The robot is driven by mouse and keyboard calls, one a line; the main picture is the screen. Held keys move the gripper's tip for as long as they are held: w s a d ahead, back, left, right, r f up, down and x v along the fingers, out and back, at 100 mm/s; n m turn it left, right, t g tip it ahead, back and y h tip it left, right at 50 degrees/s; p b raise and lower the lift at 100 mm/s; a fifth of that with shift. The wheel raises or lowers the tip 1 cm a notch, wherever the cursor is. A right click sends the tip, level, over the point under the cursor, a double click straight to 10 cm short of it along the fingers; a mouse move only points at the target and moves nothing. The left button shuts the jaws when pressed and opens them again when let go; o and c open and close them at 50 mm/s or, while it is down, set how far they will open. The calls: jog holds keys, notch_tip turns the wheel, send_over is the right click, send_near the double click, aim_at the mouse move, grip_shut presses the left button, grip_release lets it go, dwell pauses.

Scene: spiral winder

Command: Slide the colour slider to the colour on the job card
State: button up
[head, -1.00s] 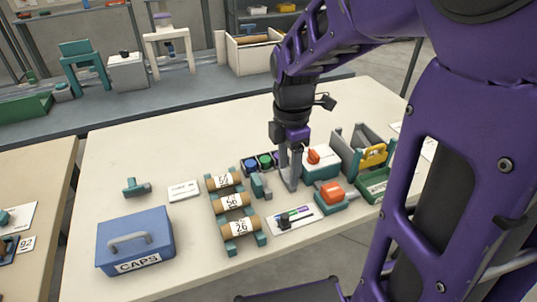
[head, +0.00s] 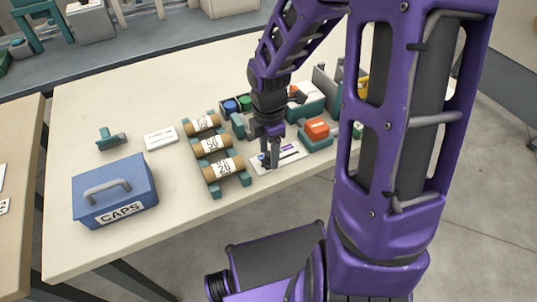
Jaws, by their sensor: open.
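The colour slider is a white plate (head: 292,152) with a narrow coloured strip, lying near the table's front edge. My gripper (head: 270,163) is open and points down over the left part of this plate. Its fingers cover much of the strip and the slider's dark knob, so I cannot tell whether they touch the knob or straddle it. A small white card (head: 160,138) with dark print lies further left on the table; it may be the job card, but its print is too small to read.
A teal rack with several labelled brown rolls (head: 212,144) stands just left of the plate. A red-topped teal block (head: 317,129) is close on its right. A blue CAPS box (head: 115,190) and a teal tool (head: 111,139) are further left.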

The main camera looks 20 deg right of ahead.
jog(key=shift+f, duration=0.35)
grip_shut()
dwell(1.2)
